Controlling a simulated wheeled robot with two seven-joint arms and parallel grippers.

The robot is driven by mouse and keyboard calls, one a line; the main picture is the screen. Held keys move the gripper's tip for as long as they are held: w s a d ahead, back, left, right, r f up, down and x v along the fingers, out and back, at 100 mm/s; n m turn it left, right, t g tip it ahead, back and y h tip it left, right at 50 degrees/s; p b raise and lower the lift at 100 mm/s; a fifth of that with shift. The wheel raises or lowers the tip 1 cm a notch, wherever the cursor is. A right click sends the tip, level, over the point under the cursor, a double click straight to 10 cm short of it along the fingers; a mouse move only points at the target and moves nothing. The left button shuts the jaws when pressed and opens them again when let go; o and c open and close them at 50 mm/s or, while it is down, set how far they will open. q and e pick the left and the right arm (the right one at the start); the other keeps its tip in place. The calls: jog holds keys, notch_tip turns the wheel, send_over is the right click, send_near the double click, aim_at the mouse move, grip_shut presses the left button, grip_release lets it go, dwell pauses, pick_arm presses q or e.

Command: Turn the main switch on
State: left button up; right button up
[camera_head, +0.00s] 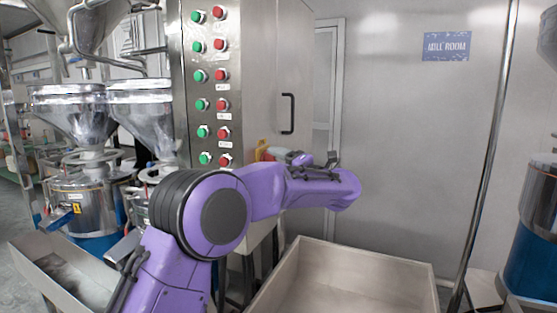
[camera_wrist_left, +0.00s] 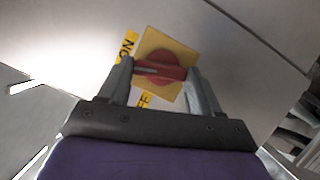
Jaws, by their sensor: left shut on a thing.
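The main switch is a red rotary knob (camera_wrist_left: 168,67) on a yellow square plate (camera_wrist_left: 180,48). In the wrist view its bar lies roughly level across the picture. A yellow "ON" label (camera_wrist_left: 127,45) is at the plate's upper left, and a partly hidden "OFF" label (camera_wrist_left: 146,99) is below. My left gripper (camera_wrist_left: 163,75) has a finger on each side of the knob and is shut on it. My right gripper is out of view.
The steel control cabinet (camera_head: 262,80) carries green and red buttons on its front and a black handle (camera_head: 288,114) on its side. Hopper machines (camera_head: 75,110) are at left; a metal pole (camera_head: 490,150) rises at right.

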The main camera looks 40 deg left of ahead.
pick_arm(q)
jog(key=m+p, duration=0.1)
jog(key=m+h+p, duration=0.1)
jog(key=shift+r+m, duration=0.3)
jog(key=shift+r, duration=0.05)
jog(key=shift+f+m+p, duration=0.1)
jog(key=shift+m+p, duration=0.3)
jog(key=shift+p, duration=0.2)
jog(key=o, duration=1.1)
jog(key=shift+w, duration=0.1)
jog(key=shift+c, duration=0.2)
jog(key=shift+f, duration=0.1)
